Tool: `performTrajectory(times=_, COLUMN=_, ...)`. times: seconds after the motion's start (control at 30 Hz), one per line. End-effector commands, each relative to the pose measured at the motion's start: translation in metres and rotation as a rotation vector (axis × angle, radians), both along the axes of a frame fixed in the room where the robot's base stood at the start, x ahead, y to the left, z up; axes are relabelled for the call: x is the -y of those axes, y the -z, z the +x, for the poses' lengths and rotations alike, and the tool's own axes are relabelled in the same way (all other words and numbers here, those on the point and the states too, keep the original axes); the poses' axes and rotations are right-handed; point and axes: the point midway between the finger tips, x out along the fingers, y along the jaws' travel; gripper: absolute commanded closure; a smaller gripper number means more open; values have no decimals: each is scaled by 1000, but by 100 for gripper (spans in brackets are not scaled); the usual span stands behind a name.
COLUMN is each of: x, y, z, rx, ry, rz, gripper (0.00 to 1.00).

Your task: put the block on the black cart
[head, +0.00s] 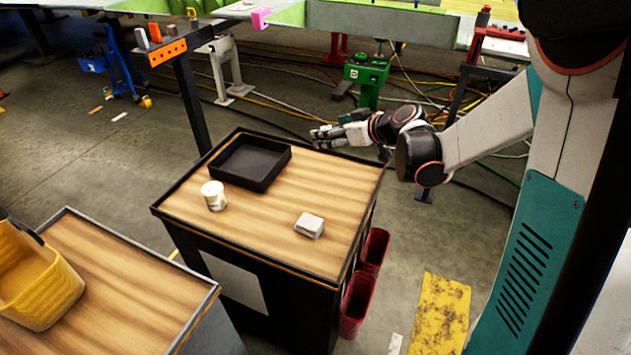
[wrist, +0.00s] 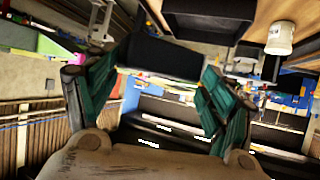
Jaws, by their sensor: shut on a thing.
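The black cart (head: 255,255) has a wooden top and stands in the middle of the head view. My gripper (head: 322,137) is at the cart's far right edge, above the level of its top. In the wrist view my gripper (wrist: 155,70) is shut on a dark block (wrist: 160,57), held between its teal fingers. The held block is hard to make out in the head view. A small grey-white box (head: 309,225) lies on the cart's top near the front right.
A black tray (head: 250,180) and a white cup (head: 213,195) stand on the cart's left half; the cart's middle and right back are clear. A second wood-topped cart (head: 130,270) with a yellow bin (head: 35,280) is at lower left. Red bins (head: 357,300) hang at the cart's right side.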

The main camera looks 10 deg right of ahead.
Motion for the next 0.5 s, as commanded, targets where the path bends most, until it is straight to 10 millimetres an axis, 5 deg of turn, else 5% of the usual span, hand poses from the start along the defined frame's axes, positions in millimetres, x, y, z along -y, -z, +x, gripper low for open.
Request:
performTrajectory(times=0.3, x=0, y=79, z=0, rx=1, ry=1, rz=1, gripper=68)
performTrajectory(times=0.5, x=0, y=110, z=0, rx=1, ry=1, rz=1, gripper=68)
